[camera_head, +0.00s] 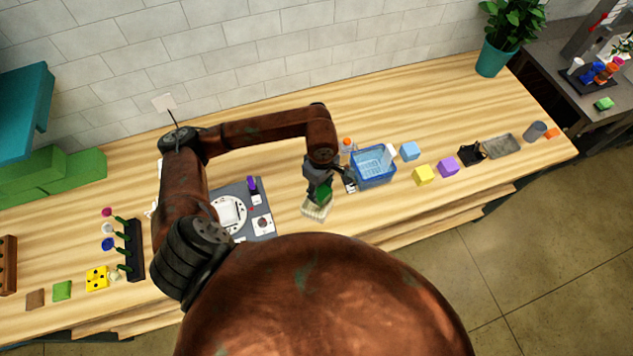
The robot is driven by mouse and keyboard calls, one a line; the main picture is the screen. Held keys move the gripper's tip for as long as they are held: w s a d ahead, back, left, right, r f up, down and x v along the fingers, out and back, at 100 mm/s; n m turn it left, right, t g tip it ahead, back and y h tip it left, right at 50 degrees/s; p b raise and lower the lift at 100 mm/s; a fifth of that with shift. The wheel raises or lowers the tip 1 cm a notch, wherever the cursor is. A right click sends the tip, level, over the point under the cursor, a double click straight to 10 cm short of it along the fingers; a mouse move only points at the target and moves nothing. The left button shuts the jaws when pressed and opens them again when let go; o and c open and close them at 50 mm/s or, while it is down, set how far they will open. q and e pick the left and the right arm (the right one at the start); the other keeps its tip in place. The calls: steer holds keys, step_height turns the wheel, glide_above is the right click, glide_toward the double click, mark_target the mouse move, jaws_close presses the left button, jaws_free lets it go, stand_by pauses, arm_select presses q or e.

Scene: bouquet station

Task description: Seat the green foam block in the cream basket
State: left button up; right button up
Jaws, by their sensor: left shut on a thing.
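The cream basket (314,210) sits on the wooden counter near its front edge, just right of the grey mat. My left gripper (321,186) reaches down over it and is shut on the green foam block (324,193). The block is at the basket's upper side in the picture; I cannot tell whether it touches the basket or hangs just above it. The gripper hides part of the block, and the block and my arm hide part of the basket. My right gripper is not in view.
A blue basket (373,181) stands close to the right, with blue, yellow (423,175) and purple blocks beyond. A grey mat (262,222) with a white plate lies to the left, near a dark flower rack (133,250). The back of the counter is mostly clear.

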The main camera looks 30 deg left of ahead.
arm_select(q)
steer(key=shift+s+a+r+n+p, duration=0.2)
steer(key=shift+s+n+p, duration=0.1)
steer(key=shift+n, duration=0.5)
steer(key=shift+s+n, duration=0.2)
steer(key=shift+n, duration=0.2)
steer(key=shift+a+f+n, duration=0.1)
steer(key=shift+n, duration=0.2)
steer(key=shift+f, duration=0.9)
steer(key=shift+f+b, duration=0.4)
steer(key=shift+f, duration=0.55)
steer(key=shift+f+b, duration=1.2)
steer(key=shift+f, duration=0.05)
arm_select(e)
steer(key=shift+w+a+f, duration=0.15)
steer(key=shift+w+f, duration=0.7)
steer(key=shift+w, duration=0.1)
